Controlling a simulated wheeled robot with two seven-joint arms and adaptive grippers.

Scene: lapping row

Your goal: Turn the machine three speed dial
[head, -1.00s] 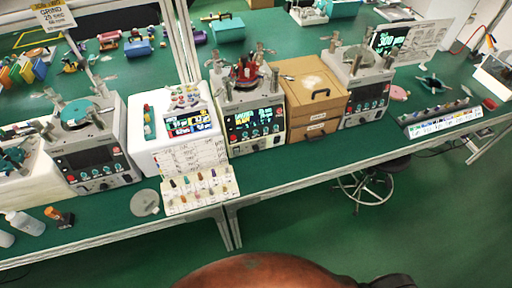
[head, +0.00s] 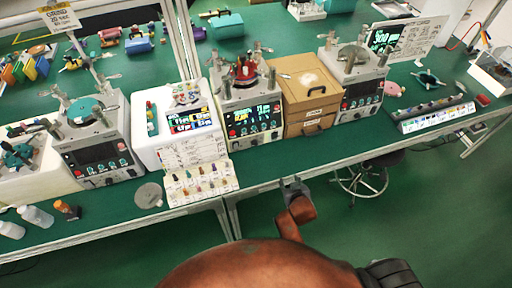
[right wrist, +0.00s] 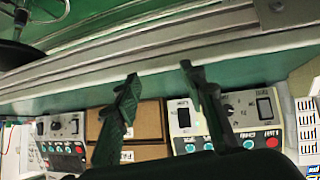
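Grey lapping machines with front panels stand in a row on the green bench. The middle machine (head: 232,103) has a lit display, a red button and small controls low on its front. Another machine (head: 93,150) stands to its left and one (head: 350,72) to its right. I see no number that marks machine three. My right gripper (head: 294,183) is in front of the bench edge, apart from the machines. In the right wrist view its fingers (right wrist: 158,77) are apart and empty. My left gripper is not in view.
A wooden drawer box (head: 300,118) stands between the middle and right machines. A white block and a rack of small bottles (head: 200,183) stand left of the middle machine. The bench front edge (head: 270,186) lies between my gripper and the panels. A stool (head: 362,180) is below.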

